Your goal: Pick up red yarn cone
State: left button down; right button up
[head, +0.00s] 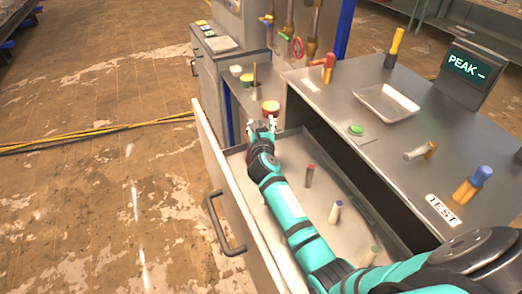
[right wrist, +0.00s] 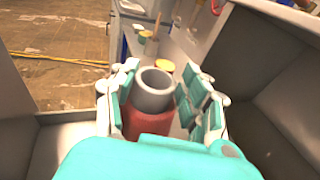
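The red yarn cone appears to be the red body with a grey, hollow top (right wrist: 150,115) in the right wrist view. It stands between the fingers of my right gripper (right wrist: 162,100). The left finger is close against it, and a narrow gap shows at the right finger. Its lower part is hidden by my gripper. In the head view my right gripper (head: 262,125) is at the far end of the open drawer (head: 285,210), and the cone is mostly hidden there. My left gripper is not in view.
Several small pieces stand in the drawer, including a reddish-brown one (head: 309,175) and a blue-topped white one (head: 335,212). A red, yellow-topped item (head: 270,108) stands just beyond my gripper. The steel worktop (head: 345,105) borders the drawer on the right.

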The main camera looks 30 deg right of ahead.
jog(key=shift+s+a+f, duration=0.1)
jog(key=shift+f, duration=0.05)
grip_shut()
